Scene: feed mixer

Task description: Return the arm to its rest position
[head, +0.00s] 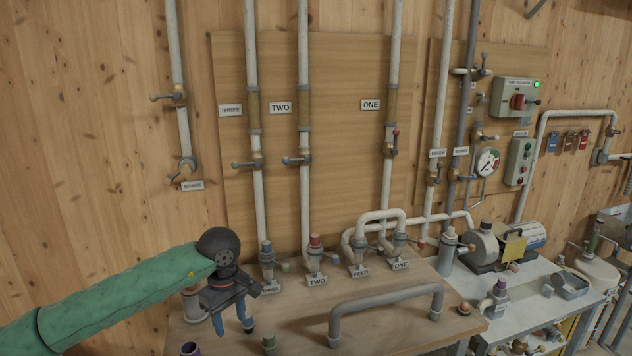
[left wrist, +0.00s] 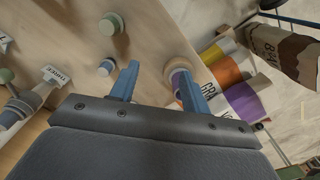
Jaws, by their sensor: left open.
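My left arm (head: 110,293), in a green sleeve, reaches in from the left. My left gripper (head: 233,326) hangs over the left part of the wooden bench top (head: 300,325), blue fingers pointing down. In the left wrist view its two blue fingers (left wrist: 157,82) are apart with nothing held between them. A purple-topped stub (left wrist: 177,70) shows partly behind the right-hand finger. It appears that the gripper touches nothing, though its exact height above the bench cannot be told. My right gripper is not in view.
Pipe stubs labelled THREE (head: 267,262), TWO (head: 316,250) and ONE (head: 399,245) stand along the bench back. A grey U-shaped pipe (head: 385,296) stands right of the gripper.

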